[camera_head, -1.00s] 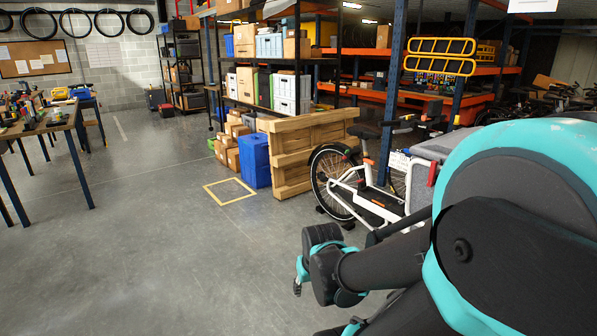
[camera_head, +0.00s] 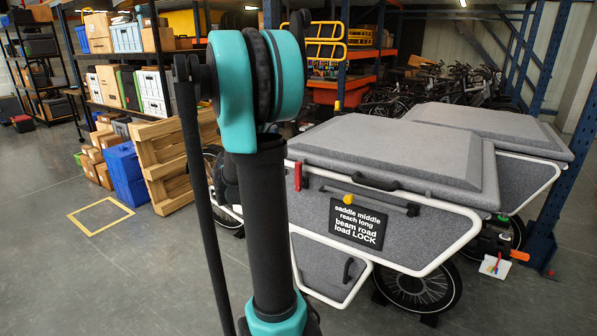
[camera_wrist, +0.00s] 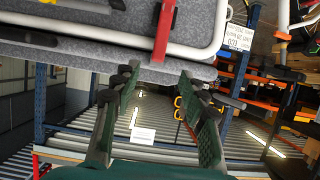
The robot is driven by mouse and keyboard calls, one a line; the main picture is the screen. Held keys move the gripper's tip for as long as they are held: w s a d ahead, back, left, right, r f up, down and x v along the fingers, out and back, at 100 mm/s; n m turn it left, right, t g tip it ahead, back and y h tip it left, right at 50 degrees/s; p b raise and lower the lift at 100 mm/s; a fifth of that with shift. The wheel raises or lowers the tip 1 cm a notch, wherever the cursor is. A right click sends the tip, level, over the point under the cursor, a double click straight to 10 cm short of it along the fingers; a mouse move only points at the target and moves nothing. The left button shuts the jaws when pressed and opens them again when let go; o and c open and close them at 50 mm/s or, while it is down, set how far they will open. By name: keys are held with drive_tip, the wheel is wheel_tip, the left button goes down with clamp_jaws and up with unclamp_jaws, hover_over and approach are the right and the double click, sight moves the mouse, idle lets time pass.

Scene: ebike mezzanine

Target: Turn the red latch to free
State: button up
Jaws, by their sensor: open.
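The red latch (camera_head: 298,176) is a short upright red bar on the left end of a grey, white-framed cargo box (camera_head: 440,232), just under its lid. It also shows in the wrist view (camera_wrist: 164,32) at the top, as a red bar on the grey side. My gripper (camera_wrist: 157,76) is open and empty in the wrist view, its two dark green fingers apart. The latch is beyond the fingertips and a little above the gap in that picture, not between the fingers. In the head view my arm stands just left of the latch; my gripper cannot be made out there.
The box carries a black sign (camera_head: 357,223), a yellow knob (camera_head: 348,198) and dark handles. A second grey cargo box (camera_head: 500,130) stands behind. A wooden crate (camera_head: 165,160), blue bin (camera_head: 124,175) and shelving are at left. Floor at left front is clear.

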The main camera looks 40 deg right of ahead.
sight(299, 170)
drive_tip(key=x, duration=1.5)
drive_tip(key=shift+w+d+f, duration=0.2)
clamp_jaws()
